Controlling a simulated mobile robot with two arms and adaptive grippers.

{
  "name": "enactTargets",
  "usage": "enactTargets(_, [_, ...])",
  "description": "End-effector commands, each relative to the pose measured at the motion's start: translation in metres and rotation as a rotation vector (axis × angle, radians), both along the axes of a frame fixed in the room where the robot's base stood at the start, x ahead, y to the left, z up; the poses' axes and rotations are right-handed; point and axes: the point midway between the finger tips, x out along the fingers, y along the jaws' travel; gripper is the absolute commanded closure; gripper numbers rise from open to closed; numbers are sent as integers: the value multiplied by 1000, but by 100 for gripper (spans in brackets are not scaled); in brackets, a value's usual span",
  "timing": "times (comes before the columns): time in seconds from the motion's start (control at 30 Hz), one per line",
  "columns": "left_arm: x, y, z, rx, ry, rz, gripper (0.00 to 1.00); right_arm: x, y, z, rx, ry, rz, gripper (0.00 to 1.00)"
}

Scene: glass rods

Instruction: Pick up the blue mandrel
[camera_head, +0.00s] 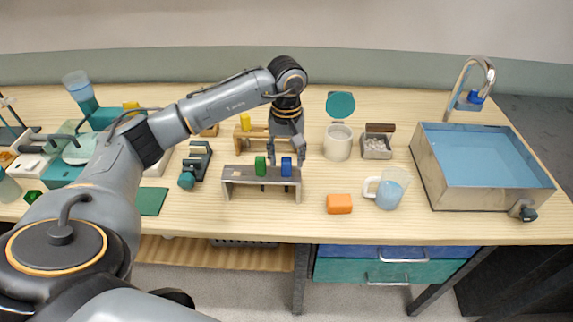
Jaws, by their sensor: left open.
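The blue mandrel (286,167) stands upright in a grey wooden rack (262,183) near the middle of the table, towards the rack's right end. A green mandrel (260,166) stands in the same rack to its left. My left gripper (286,158) is open and points down at the blue mandrel from behind and above. Its fingers appear close to the mandrel's top; I cannot tell whether they touch it. My right gripper is not in view.
A second rack (243,146) with a yellow mandrel (245,121) stands behind. The table's front edge is clear.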

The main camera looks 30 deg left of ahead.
Motion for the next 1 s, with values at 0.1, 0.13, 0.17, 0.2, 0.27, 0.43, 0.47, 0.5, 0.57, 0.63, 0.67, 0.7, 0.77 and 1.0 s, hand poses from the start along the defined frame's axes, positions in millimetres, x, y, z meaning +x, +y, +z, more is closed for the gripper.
enactTargets(0.1, [0, 0, -14, -1, 3, 1, 48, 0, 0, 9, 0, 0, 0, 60])
enactTargets(0.13, [0, 0, -18, -1, 3, 0, 48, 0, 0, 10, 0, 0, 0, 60])
enactTargets(0.17, [0, 0, -20, -1, 3, 0, 48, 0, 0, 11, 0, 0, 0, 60])
enactTargets(0.2, [0, 0, -22, -1, 1, 0, 48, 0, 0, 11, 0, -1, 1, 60])
enactTargets(0.27, [0, 1, -24, -1, -1, 0, 48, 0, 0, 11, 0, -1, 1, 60])
enactTargets(0.43, [1, 0, -25, 0, -1, 0, 48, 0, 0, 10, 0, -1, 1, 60])
enactTargets(0.47, [0, 0, -25, 0, -1, 0, 52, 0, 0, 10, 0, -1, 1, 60])
enactTargets(0.5, [0, 0, -25, 0, -1, 0, 60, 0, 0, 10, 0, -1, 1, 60])
enactTargets(0.57, [0, 0, -25, -1, -1, 0, 73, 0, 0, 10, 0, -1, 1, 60])
enactTargets(0.63, [0, 0, -25, -1, -1, 0, 87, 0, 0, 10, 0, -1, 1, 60])
enactTargets(0.67, [0, 0, -25, -1, -1, 0, 93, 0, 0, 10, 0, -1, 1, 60])
enactTargets(0.7, [0, 0, -24, -1, -1, 0, 100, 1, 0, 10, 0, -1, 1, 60])
enactTargets(0.77, [0, 0, -24, -1, -1, 0, 100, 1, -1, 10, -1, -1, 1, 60])
enactTargets(1.0, [1, 0, -23, -1, -2, 0, 100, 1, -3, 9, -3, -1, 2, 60])
